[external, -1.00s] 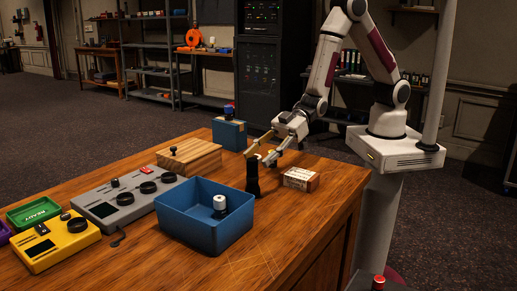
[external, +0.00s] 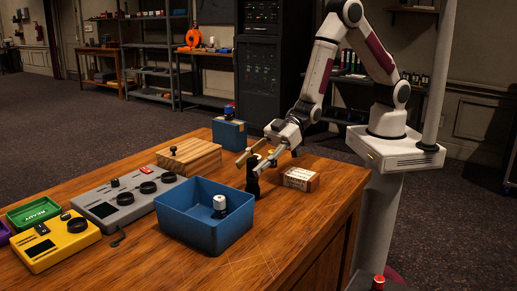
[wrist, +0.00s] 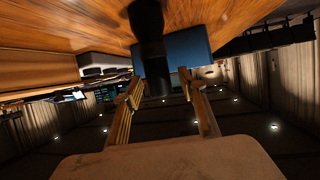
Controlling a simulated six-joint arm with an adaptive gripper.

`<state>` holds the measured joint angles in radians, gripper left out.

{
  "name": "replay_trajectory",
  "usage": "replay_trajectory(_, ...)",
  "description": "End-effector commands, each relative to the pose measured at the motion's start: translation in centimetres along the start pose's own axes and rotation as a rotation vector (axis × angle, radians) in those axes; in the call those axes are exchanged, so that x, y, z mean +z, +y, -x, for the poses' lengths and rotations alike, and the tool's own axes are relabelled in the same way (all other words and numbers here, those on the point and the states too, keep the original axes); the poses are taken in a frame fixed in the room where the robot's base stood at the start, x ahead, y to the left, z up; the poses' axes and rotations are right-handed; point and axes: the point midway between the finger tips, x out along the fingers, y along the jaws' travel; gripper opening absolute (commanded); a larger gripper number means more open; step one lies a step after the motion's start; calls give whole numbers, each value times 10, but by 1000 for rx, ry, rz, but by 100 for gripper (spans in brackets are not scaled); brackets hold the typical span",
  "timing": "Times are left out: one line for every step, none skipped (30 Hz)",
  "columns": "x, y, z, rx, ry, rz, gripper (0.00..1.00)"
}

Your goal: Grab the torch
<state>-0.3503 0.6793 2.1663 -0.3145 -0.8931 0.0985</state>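The torch, a dark black cylinder (external: 252,182), stands upright on the wooden desk between the blue bin and the small white-and-brown box. My gripper (external: 248,165) is at its upper part, fingers apart, with one finger partly in front of it. In the wrist view the torch (wrist: 147,25) comes down from the top edge, and its dark end lies between or just beyond the two open fingertips (wrist: 157,84). I cannot tell whether either finger touches it.
The open blue bin (external: 184,227) with a white-topped item is close in front. The small box (external: 301,179) is to the right. A wooden block (external: 189,157) and a closed blue box (external: 229,133) stand behind. The front right desk is clear.

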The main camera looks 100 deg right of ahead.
Motion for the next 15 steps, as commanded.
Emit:
replay_trajectory(0, 0, 0, 0, 0, 0, 25)
replay_trajectory(0, 0, 0, 0, 0, 0, 17)
replay_trajectory(0, 0, 0, 0, 0, 0, 7)
replay_trajectory(0, 0, 0, 0, 0, 0, 0)
replay_trajectory(0, 0, 0, 0, 0, 0, 0)
replay_trajectory(0, 0, 0, 0, 0, 0, 0)
replay_trajectory(-1, 0, 0, 0, 2, 0, 0)
replay_trajectory(-1, 0, 0, 0, 2, 0, 0)
replay_trajectory(-1, 0, 0, 0, 2, 0, 0)
replay_trajectory(-1, 0, 0, 0, 1, 0, 0)
replay_trajectory(-1, 0, 0, 0, 1, 0, 0)
replay_trajectory(-1, 0, 0, 0, 1, 0, 0)
replay_trajectory(-1, 0, 0, 0, 1, 0, 0)
replay_trajectory(-1, 0, 0, 0, 2, 0, 0)
replay_trajectory(-2, 0, 0, 0, 2, 0, 0)
